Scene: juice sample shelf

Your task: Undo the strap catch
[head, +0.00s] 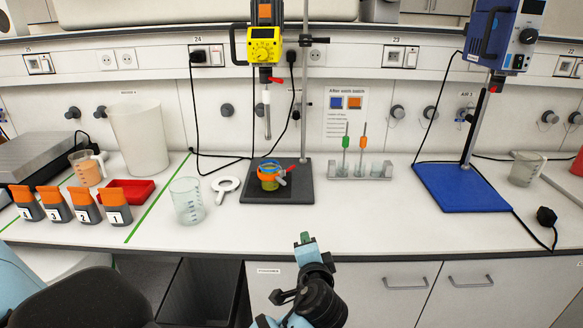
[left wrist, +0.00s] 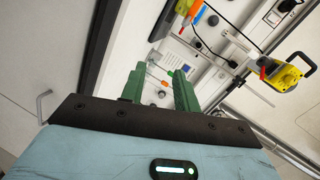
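My left gripper (head: 305,239) is in front of the bench edge, below and right of the vessel, touching nothing. In the left wrist view its green fingers (left wrist: 160,92) are apart and empty. My right gripper is out of view.
The yellow stirrer (head: 264,45) hangs above the vessel. Orange-topped numbered containers (head: 85,206) stand far left. The bench front before the plate is clear.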

